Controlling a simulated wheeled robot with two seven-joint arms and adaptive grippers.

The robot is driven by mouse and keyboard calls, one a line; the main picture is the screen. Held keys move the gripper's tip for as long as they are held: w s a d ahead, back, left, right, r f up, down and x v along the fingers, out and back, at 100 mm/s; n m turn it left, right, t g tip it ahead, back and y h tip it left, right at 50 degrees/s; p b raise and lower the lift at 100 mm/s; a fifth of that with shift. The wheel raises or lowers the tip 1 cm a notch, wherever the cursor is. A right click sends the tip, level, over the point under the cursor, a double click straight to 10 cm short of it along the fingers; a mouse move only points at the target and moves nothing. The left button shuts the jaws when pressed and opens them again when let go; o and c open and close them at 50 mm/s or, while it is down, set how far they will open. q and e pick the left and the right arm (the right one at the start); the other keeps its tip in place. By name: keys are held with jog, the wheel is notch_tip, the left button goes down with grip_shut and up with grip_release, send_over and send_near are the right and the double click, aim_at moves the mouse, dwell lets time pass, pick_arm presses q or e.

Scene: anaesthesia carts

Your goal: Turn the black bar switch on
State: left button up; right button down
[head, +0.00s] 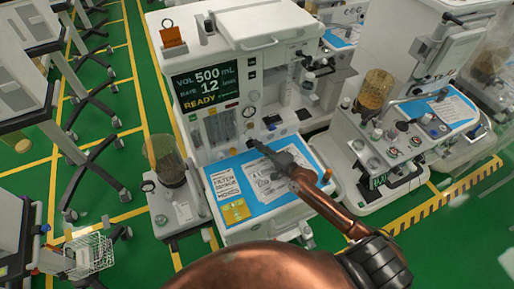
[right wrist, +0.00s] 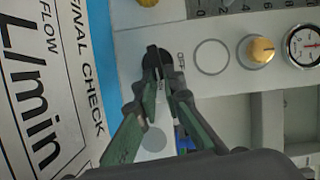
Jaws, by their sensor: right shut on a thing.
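The anaesthesia cart (head: 236,100) with the lit "VOL 500 mL, READY" screen stands in the middle of the head view. The black bar switch (right wrist: 152,50) is on its pale front panel, next to the printed word OFF, and is largely hidden by my fingers. My right gripper (head: 254,144) reaches over the blue-edged worktop to the panel. In the right wrist view its fingertips (right wrist: 158,62) are shut on the switch. The bar's exact angle cannot be told. My left gripper is not in view.
A yellow knob (right wrist: 262,49) and a round gauge (right wrist: 303,46) sit beside the switch on the panel. Printed sheets (head: 268,178) lie on the worktop. A second cart (head: 385,140) stands close on the right. A glass canister (head: 166,160) stands at the left.

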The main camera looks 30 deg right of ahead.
dwell(0.3)
jog(key=c, duration=2)
grip_release()
jog(key=shift+c, duration=0.2)
jog(key=v, duration=1.2)
